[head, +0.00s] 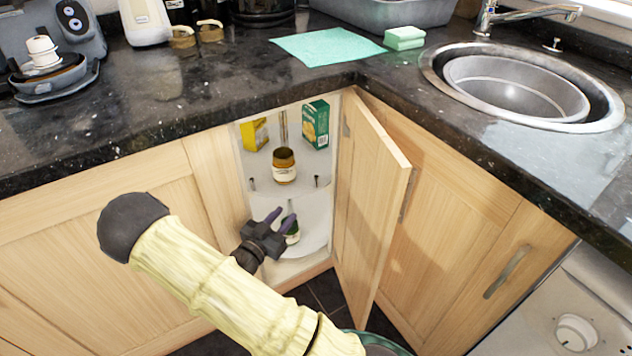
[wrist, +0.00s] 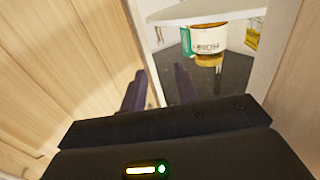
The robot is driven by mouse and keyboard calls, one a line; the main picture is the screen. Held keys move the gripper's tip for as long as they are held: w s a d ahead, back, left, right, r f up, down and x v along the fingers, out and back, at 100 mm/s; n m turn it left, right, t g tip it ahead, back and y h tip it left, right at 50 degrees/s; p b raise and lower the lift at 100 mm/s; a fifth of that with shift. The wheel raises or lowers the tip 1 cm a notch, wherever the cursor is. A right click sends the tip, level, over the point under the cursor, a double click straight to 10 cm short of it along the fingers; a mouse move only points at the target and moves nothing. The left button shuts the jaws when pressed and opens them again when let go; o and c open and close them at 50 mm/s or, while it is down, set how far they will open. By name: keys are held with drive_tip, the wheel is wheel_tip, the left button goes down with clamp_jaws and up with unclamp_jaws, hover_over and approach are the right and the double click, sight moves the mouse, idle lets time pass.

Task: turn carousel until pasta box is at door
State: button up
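The carousel shows inside the open corner cabinet, with an upper shelf (head: 305,188) and a lower shelf (head: 318,232). A green box (head: 316,124) stands at the back right of the upper shelf and a yellow box (head: 255,134) at the back left. I cannot read which is the pasta box. A brown-lidded jar (head: 284,166) stands nearer the opening. My gripper (head: 278,216) is open and empty, in front of the lower shelf. The wrist view is upside down and shows the fingers (wrist: 159,88) apart, with the jar (wrist: 207,47) beyond.
The cabinet door (head: 372,200) stands open to the right of the opening. A small green-labelled item (head: 292,237) on the lower shelf is partly hidden by my gripper. Small dark pegs (head: 317,181) stand on the upper shelf. The granite counter (head: 180,105) overhangs the cabinet.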

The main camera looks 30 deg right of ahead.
sight(315, 181)
drive_tip(key=b+x, duration=0.2)
drive_tip(key=x, duration=0.6)
drive_tip(key=b+x, duration=0.2)
drive_tip(key=x, duration=0.6)
drive_tip(key=shift+w+d+f+b, duration=0.2)
drive_tip(key=shift+w+d+b, duration=0.05)
drive_tip(key=shift+b, duration=0.15)
drive_tip(key=shift+w+d+r, duration=0.1)
drive_tip(key=shift+w+d, duration=0.05)
drive_tip(key=shift+d, duration=0.2)
drive_tip(key=shift+c, duration=0.4)
clamp_jaws()
